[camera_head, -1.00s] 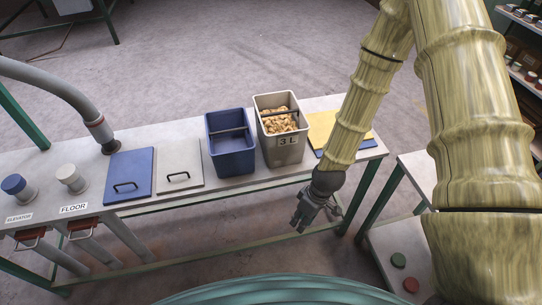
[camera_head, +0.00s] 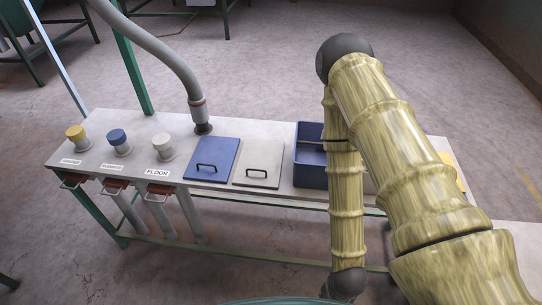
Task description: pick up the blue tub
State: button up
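The blue tub (camera_head: 309,168) stands on the pale bench, right of the white lid. It is open at the top, and my arm hides its right side. My gripper (camera_head: 330,290) hangs low at the bottom edge of the picture, in front of the bench and below the tub. Only a small dark part of it shows, so its fingers cannot be made out. It is apart from the tub.
The blue lid (camera_head: 212,160) and white lid (camera_head: 259,164) lie left of the tub. A grey hose (camera_head: 185,70) meets the bench behind them. Capped pipes (camera_head: 119,143) stand at the left. A yellow lid (camera_head: 459,180) shows partly behind my arm.

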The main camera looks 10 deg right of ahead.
aim_at(309, 157)
jog(key=u, duration=0.8)
jog(key=k, duration=0.9)
jog(key=z, duration=0.8)
jog(key=i, duration=0.5)
jog(key=z, duration=0.05)
